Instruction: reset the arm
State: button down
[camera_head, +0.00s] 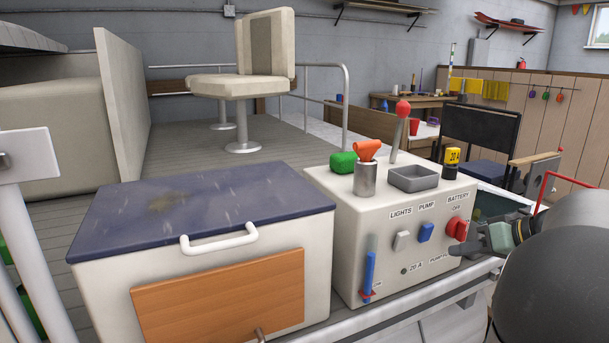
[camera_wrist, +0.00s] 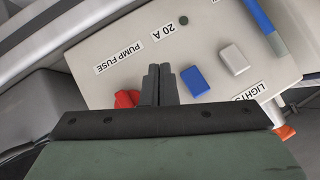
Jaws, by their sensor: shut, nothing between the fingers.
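My gripper (camera_head: 480,246) is at the right of the control box in the head view, close to the red battery switch (camera_head: 457,228). In the wrist view my gripper's fingers (camera_wrist: 157,84) are together and empty, over the panel beside the red switch (camera_wrist: 127,99). I cannot tell whether they touch it. My arm's dark links fill the lower right of the head view. The control box (camera_head: 345,212) has a white lights switch (camera_head: 402,240), a blue pump switch (camera_head: 426,232) and a blue lever (camera_head: 370,270) on its front.
On the box top stand a green object (camera_head: 343,162), an orange-topped metal cylinder (camera_head: 366,180), a grey tray (camera_head: 414,178), a red-knobbed lever (camera_head: 403,109) and a yellow fuse (camera_head: 451,157). A blue-lidded chest (camera_head: 295,240) stands left. A black-backed chair (camera_head: 480,130) is behind.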

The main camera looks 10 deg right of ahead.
jog(key=a+r+g+y+p, duration=0.1)
jog(key=a+r+g+p, duration=0.2)
jog(key=a+p, duration=0.55)
jog(key=s+a+r+g+h+p, duration=0.1)
jog(key=s+a+g+h+p, duration=0.2)
jog(key=s+a+p, duration=0.4)
jog(key=s+a+r+g+h+p, duration=0.2)
jog(key=s+a+p, duration=0.5)
jog(key=a, duration=0.7)
jog(key=shift+s+a+r+n+g+h, duration=0.15)
jog(key=shift+s+r+n+g+h, duration=0.2)
jog(key=shift+g+h, duration=0.25)
